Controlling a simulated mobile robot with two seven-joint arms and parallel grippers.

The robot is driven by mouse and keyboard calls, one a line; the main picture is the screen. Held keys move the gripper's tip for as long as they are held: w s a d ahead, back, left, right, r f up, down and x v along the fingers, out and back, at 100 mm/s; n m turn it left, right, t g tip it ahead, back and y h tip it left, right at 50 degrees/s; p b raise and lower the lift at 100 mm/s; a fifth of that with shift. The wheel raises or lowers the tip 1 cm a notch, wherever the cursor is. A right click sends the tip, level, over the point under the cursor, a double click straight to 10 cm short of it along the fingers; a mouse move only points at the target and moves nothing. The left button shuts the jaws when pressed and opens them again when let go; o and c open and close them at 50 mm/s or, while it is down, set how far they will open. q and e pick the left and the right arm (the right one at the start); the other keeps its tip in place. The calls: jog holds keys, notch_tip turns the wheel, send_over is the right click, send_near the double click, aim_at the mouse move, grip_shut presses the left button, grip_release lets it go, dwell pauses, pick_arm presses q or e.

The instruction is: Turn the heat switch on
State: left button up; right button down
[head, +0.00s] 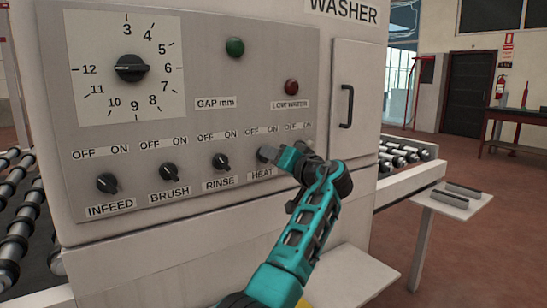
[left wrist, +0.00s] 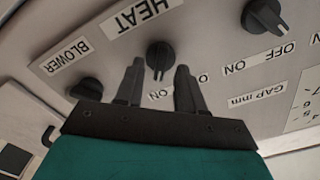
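The black heat knob (left wrist: 159,53) sits above the HEAT label on the grey panel. In the left wrist view, where the writing is upside down, its ridge points down toward the ON label (left wrist: 160,95). My left gripper (left wrist: 160,68) is open, with one finger on each side of the knob. Whether the fingers touch it cannot be told. In the head view my left gripper (head: 273,154) is at the HEAT position and largely covers the knob. My right gripper is not in view.
The rinse knob (head: 221,161) is left of the heat knob, with brush (head: 170,172) and infeed (head: 107,183) further left. The blower knob (left wrist: 87,90) is close beside my gripper. A door handle (head: 347,106) juts out on the right.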

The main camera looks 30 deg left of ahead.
pick_arm(q)
jog(key=v, duration=1.2)
jog(key=shift+b, duration=0.45)
jog(key=s+d+f+m+t+h+p, duration=0.1)
jog(key=s+f+m+h, duration=0.15)
jog(key=f, duration=0.75)
jog(key=s+d+f+m+t+h, duration=0.1)
jog(key=f+m+t+h, duration=0.2)
jog(key=f, duration=0.7)
jog(key=s+f+m+h+p, duration=0.1)
jog(key=f+m+h, duration=0.3)
jog(key=f, duration=0.6)
jog(key=s+d+f+h, duration=0.2)
jog(key=s+f+h, duration=0.1)
jog(key=s, duration=0.5)
jog(key=s+d+f+h+p, duration=0.1)
jog(key=s+d+f+h, duration=0.2)
jog(key=s, duration=0.5)
jog(key=s+d+f+h, duration=0.2)
jog(key=s+f+h, duration=0.1)
jog(key=s, duration=0.5)
jog(key=shift+s+d+f+p, duration=0.2)
jog(key=shift+d+f+p, duration=0.15)
jog(key=shift+f, duration=0.5)
